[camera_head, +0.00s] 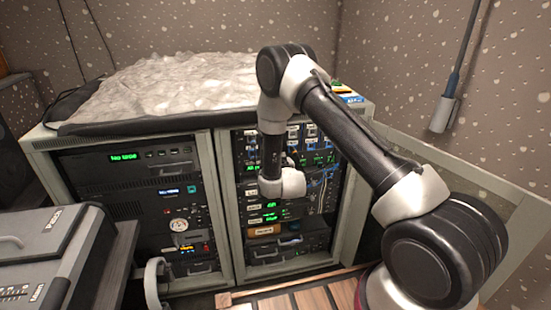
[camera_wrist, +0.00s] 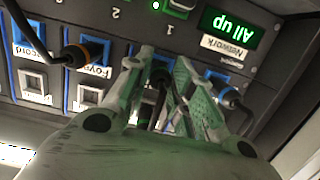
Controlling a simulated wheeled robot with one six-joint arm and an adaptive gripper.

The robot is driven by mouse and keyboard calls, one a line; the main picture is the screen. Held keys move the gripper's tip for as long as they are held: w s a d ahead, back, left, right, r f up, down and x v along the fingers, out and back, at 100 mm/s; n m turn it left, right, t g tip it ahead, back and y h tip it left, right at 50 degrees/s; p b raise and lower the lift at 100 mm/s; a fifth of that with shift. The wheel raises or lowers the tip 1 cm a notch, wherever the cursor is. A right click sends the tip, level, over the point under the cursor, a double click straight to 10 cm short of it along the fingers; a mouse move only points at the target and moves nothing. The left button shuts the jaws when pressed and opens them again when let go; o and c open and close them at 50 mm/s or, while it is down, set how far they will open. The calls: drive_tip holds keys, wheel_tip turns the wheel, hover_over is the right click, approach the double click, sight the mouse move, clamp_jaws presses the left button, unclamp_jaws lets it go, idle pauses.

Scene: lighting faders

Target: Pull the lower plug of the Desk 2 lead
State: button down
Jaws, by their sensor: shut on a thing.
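In the wrist view, which shows the panel upside down, my gripper (camera_wrist: 160,68) is at the patch panel (camera_wrist: 120,48) with its two pale fingers on either side of a dark plug (camera_wrist: 161,76). It is shut on this plug, and a dark lead runs back between the fingers. The fingers hide most of the plug and its socket. I cannot read a Desk 2 label. In the head view my wrist is in front of the right rack (camera_head: 225,220), and the fingertips are hidden.
A black plug with an orange ring (camera_wrist: 85,52) sits left of my fingers by the "Foyer" label. Another such plug (camera_wrist: 226,95) with a lead is close on the right. A green "All up" display (camera_wrist: 228,26) is above right. A left rack (camera_head: 125,165) and a fader desk (camera_head: 45,245) stand left.

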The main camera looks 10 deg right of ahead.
drive_tip(key=shift+s, duration=0.15)
drive_tip(key=shift+s, duration=2.15)
drive_tip(key=shift+s, duration=0.15)
